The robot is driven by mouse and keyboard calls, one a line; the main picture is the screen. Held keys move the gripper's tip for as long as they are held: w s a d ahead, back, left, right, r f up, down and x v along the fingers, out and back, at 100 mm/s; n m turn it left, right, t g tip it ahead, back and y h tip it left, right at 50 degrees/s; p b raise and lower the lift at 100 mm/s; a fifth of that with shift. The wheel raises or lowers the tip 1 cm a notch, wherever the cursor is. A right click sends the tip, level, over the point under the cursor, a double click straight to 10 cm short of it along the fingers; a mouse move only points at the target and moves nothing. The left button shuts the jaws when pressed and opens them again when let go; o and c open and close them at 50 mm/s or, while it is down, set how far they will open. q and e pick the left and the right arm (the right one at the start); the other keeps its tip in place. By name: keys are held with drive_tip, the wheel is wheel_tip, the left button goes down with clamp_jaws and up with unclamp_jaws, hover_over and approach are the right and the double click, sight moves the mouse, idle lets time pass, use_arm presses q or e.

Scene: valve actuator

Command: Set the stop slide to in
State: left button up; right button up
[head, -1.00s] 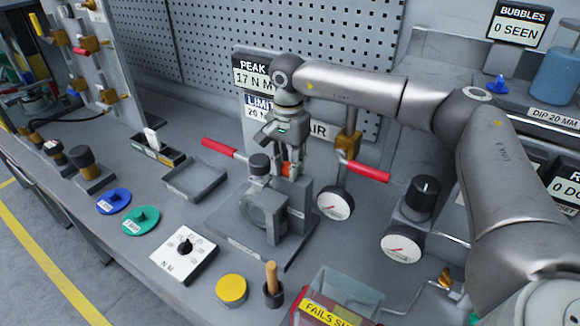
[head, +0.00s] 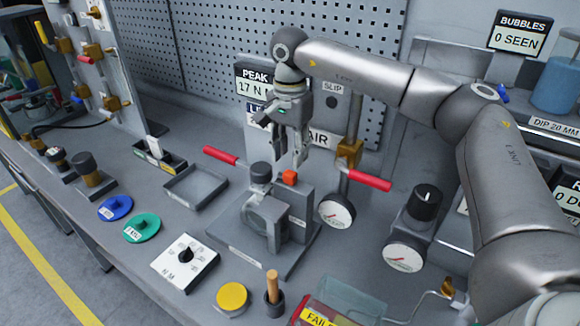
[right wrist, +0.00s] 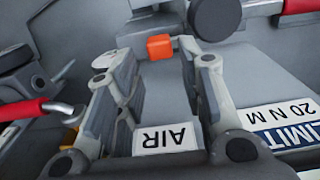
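A small orange block (head: 290,177), apparently the stop slide, sits on top of the grey fixture (head: 297,205) at the middle of the bench. Whether it stands in or out I cannot tell. My right gripper (head: 291,160) is above it, pointing down, with its fingers apart and empty. In the right wrist view the orange block (right wrist: 160,47) shows beyond the fingertips, clear of them. My left gripper is not in view.
A black-capped post (head: 261,172) stands left of the block. A grey tray (head: 195,187) lies to the left. A PEAK 17 N M sign (head: 257,78) is behind.

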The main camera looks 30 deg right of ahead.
sight(290, 173)
wheel_tip(290, 173, up, 6)
drive_tip(key=shift+f, duration=0.15)
idle(0.6)
